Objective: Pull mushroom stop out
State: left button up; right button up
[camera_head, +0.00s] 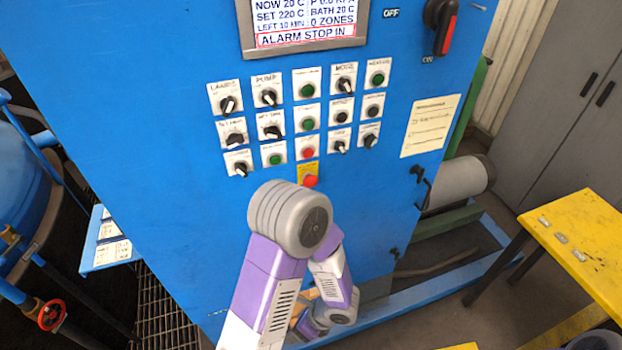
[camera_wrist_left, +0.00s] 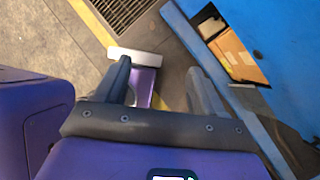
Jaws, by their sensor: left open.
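The red mushroom stop (camera_head: 310,181) sits on a yellow plate (camera_head: 308,168) low on the blue panel, below the rows of knobs and buttons. The display (camera_head: 305,20) above reads "ALARM STOP IN". A grey and purple arm of mine covers the panel just below the stop, and its gripper is not clearly seen in the head view. In the left wrist view my left gripper (camera_wrist_left: 161,88) is open, with nothing between its fingers. It points down toward the floor, and the stop is not in that view. My right gripper is not in view.
A red and black rotary switch (camera_head: 442,25) is at the panel's upper right. A yellow table (camera_head: 580,240) stands at the right, and a blue tank (camera_head: 22,180) at the left. Cardboard (camera_wrist_left: 238,55) lies in a blue-framed opening in the left wrist view.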

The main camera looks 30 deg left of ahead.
pick_arm(q)
jog(key=w+a+r+m+t+y+p, duration=0.1)
jog(key=w+a+r+m+t+y, duration=0.15)
jog(key=w+r, duration=0.3)
jog(key=w+a+r+m+t+y, duration=0.2)
jog(key=w+r+m+t+y, duration=0.15)
jog(key=r, duration=0.25)
jog(key=m+t+y+p, duration=0.15)
jog(key=m+t, duration=0.25)
jog(key=t, duration=0.4)
send_near(312, 183)
jog(key=x, duration=0.2)
jog(key=shift+y, duration=0.45)
jog(key=x, duration=0.5)
jog(key=shift+w+a+f, duration=0.15)
jog(key=shift+w, duration=0.05)
jog(key=shift+w+a, duration=0.4)
jog(key=shift+a, duration=0.05)
grip_shut()
jog(key=shift+s+d, duration=0.25)
jog(key=shift+d, duration=0.15)
jog(key=shift+s, duration=0.1)
grip_release()
